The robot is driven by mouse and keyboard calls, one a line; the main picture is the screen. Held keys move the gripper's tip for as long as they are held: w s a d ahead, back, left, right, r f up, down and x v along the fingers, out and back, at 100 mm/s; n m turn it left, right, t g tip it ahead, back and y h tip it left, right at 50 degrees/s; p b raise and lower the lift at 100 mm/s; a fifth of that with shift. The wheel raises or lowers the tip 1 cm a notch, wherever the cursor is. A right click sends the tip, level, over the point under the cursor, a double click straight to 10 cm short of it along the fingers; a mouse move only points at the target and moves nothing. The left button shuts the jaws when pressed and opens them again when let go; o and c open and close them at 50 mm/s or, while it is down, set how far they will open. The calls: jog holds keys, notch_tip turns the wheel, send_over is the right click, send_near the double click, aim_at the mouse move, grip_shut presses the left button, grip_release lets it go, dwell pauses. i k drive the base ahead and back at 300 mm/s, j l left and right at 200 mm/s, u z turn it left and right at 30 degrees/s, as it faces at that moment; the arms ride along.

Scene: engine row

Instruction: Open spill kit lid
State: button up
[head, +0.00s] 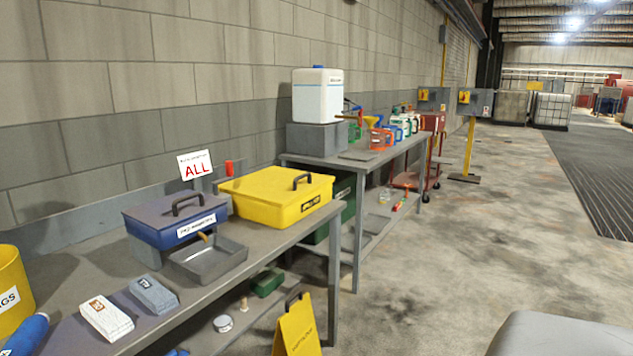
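A yellow box (277,196) with a black handle on its lid sits at the right end of the near grey bench. A dark label on its front right face is too small to read surely, but it looks like the spill kit. Its lid (268,185) is down and looks closed. My gripper is not in view, and nothing touches the box.
Left of it are a blue lidded box (176,219), an open grey tray (209,263) and two small packs (107,318). A yellow floor sign (297,330) stands by the bench. A farther bench (362,161) holds a white container (317,96). The floor at right is mostly clear.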

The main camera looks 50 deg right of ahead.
aim_at(278, 187)
jog(key=z, duration=1.2)
jog(key=i, duration=0.1)
jog(key=z, duration=0.05)
